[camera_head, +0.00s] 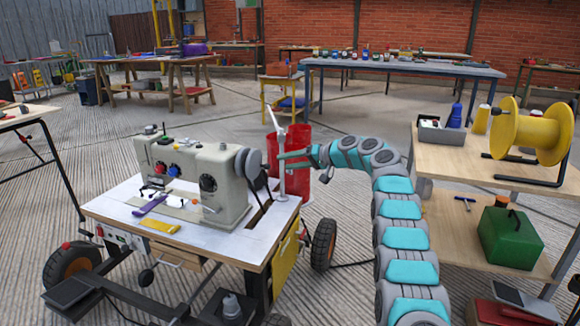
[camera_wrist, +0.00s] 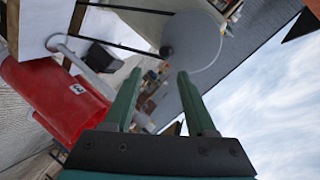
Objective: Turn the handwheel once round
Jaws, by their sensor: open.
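The handwheel (camera_head: 253,162) is a grey disc on the right end of the pale sewing machine (camera_head: 215,175). In the wrist view the handwheel (camera_wrist: 200,42) is a large grey disc with a small dark knob near its lower left edge. My gripper (camera_head: 281,157) is just right of the handwheel at about its height, with a small gap seeming to show. In the wrist view my gripper's green fingers (camera_wrist: 159,76) are apart, with nothing held between them. The fingertips point toward the wheel's knob side; I cannot tell exactly how far off they are.
A white post (camera_head: 281,170) stands on the sewing table (camera_head: 250,245) close by my fingers. Red bins (camera_head: 297,140) stand behind. At right is a wooden bench (camera_head: 455,155) with a yellow spool (camera_head: 530,132). Ribbed floor lies open between table and bench.

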